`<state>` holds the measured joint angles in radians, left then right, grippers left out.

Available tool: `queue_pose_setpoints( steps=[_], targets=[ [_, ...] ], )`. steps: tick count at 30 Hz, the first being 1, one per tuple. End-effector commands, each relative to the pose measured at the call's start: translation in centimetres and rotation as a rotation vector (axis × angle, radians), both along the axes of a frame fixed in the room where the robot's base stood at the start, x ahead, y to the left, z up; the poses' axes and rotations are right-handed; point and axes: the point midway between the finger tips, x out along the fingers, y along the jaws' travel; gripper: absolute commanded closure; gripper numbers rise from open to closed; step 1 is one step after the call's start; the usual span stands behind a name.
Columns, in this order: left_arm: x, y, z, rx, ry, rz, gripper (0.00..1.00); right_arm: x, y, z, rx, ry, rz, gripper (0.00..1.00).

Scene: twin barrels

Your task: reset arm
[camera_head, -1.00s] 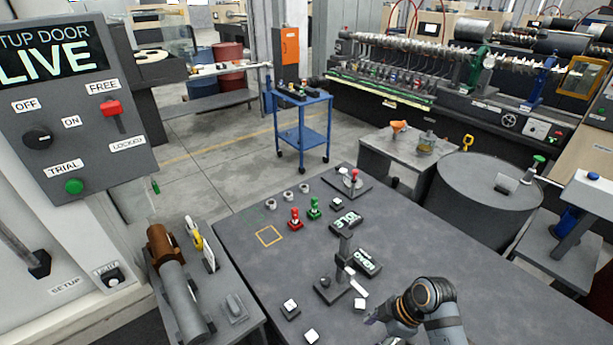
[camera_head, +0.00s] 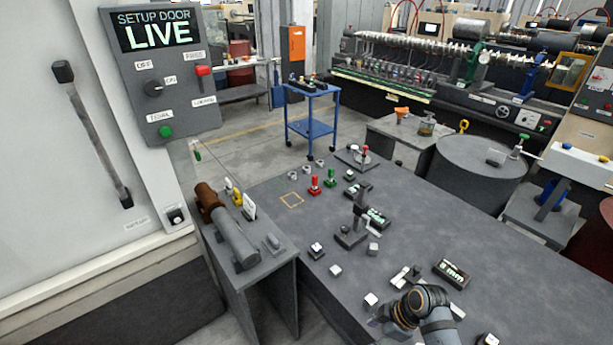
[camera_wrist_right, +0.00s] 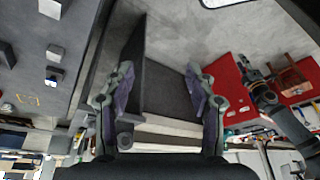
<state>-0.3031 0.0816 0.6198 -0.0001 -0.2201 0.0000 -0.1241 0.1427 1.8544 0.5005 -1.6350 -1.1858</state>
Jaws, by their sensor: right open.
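My right arm shows at the bottom of the head view, folded over the near part of the grey table (camera_head: 440,240). Its gripper is mostly hidden there behind its own dark joint. In the right wrist view my right gripper (camera_wrist_right: 162,90) is open, its two purple-padded fingers wide apart with nothing between them. My left gripper is not seen in the head view.
Red and green knobs (camera_head: 322,180), a small post (camera_head: 354,225) and several white-topped blocks stand on the table. A side bench (camera_head: 275,245) holds a grey cylinder (camera_head: 232,240). A control panel (camera_head: 165,80) reading LIVE is at left. The table's right part is mostly clear.

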Motion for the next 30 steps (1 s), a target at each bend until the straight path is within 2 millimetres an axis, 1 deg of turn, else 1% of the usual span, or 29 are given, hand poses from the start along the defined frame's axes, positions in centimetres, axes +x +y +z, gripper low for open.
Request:
queue_pose_setpoints(
  steps=[1, 2, 5, 8, 9, 11, 12, 14, 15, 17, 18, 20, 21, 22, 23, 24, 27, 30],
  targets=[
    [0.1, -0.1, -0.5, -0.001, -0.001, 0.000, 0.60, -0.1, -0.3, -1.7, -0.004, 0.014, -0.039, 0.44],
    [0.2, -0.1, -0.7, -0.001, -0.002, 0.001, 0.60, -0.1, -0.5, -2.6, -0.008, 0.021, -0.067, 0.44],
    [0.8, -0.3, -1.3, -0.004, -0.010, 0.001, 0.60, -0.3, -1.2, -6.0, -0.025, 0.047, -0.168, 0.44],
    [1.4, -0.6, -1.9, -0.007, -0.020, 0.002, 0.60, -0.8, -2.2, -10.0, -0.047, 0.074, -0.283, 0.44],
    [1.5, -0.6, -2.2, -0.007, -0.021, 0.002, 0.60, -1.1, -2.6, -11.7, -0.058, 0.085, -0.334, 0.44],
    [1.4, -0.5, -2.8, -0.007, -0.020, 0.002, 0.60, -1.8, -3.4, -14.6, -0.077, 0.101, -0.412, 0.44],
    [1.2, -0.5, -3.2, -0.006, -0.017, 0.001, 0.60, -2.5, -3.9, -16.7, -0.091, 0.112, -0.469, 0.44],
    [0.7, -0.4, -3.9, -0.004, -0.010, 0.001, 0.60, -3.8, -4.8, -20.1, -0.117, 0.127, -0.560, 0.44],
    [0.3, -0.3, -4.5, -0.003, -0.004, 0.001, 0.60, -5.0, -5.5, -22.8, -0.137, 0.138, -0.627, 0.44],
    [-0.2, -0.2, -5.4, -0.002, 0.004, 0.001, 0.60, -7.5, -6.7, -27.0, -0.169, 0.151, -0.733, 0.44],
    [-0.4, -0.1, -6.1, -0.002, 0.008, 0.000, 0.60, -9.4, -7.5, -30.0, -0.192, 0.157, -0.807, 0.44],
    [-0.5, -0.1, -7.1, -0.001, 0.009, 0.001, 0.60, -12.9, -8.6, -34.1, -0.225, 0.161, -0.913, 0.44],
    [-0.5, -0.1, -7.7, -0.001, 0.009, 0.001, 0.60, -15.4, -9.2, -36.5, -0.242, 0.160, -0.978, 0.44],
    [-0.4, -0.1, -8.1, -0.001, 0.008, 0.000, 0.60, -17.2, -9.6, -38.1, -0.252, 0.159, -1.020, 0.44],
    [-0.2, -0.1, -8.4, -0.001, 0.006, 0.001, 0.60, -19.0, -9.9, -39.4, -0.260, 0.156, -1.059, 0.44],
    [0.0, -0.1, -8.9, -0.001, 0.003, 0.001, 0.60, -21.3, -10.2, -41.0, -0.268, 0.154, -1.104, 0.44],
    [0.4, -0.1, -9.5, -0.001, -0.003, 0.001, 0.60, -25.8, -10.6, -43.4, -0.270, 0.152, -1.188, 0.44],
    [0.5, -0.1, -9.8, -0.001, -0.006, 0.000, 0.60, -28.4, -10.6, -44.3, -0.264, 0.149, -1.232, 0.44]
  ],
)
